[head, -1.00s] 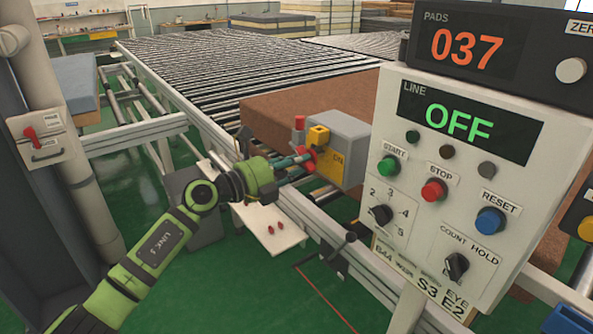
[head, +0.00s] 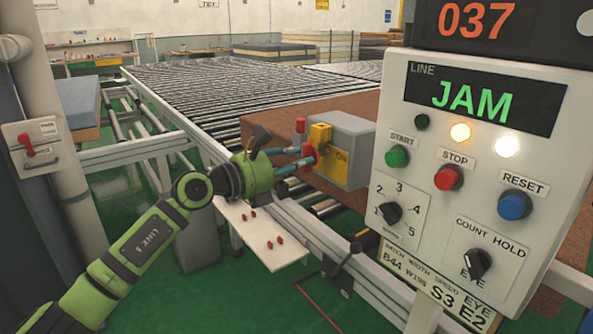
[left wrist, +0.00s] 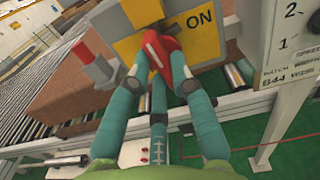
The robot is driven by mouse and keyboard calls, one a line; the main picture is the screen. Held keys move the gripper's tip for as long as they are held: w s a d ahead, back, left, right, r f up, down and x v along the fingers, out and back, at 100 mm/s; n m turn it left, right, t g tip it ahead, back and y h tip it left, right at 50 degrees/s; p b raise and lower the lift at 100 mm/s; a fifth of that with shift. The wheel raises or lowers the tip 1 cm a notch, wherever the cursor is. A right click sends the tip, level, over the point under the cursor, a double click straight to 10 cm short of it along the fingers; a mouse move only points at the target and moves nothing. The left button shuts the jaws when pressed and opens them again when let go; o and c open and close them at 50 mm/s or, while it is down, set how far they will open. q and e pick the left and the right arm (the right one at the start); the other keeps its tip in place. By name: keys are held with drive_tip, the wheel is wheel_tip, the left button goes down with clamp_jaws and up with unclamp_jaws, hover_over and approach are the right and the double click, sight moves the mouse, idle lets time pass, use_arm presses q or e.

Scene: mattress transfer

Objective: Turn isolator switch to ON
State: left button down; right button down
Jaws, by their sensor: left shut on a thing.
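The isolator box (head: 350,140) is grey with a yellow ON plate (head: 341,163) on its front. Its red switch handle (head: 307,156) shows in the head view and, larger, in the left wrist view (left wrist: 165,55). My left gripper (head: 298,160) is shut on the handle; in the left wrist view its teal fingers (left wrist: 160,85) close around it. The handle is tilted in that view and lies beside the word ON. The fingers hide part of the handle. My right gripper is not in view.
A control panel (head: 400,290) stands at the right. Its line display (head: 475,97) reads JAM, with an amber lamp (head: 460,132) and a white lamp (head: 507,146) lit. A roller conveyor (head: 240,85) runs behind. A white shelf (head: 235,215) with several small red pieces lies below my gripper.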

use_arm(q)
drive_tip(key=shift+r+m+b, duration=0.1)
drive_tip(key=shift+m+b, duration=0.25)
drive_tip(key=shift+m, duration=0.05)
idle(0.4)
drive_tip(key=c, duration=1.1)
unclamp_jaws()
drive_tip(key=shift+a, duration=0.1)
drive_tip(key=v, duration=1.2)
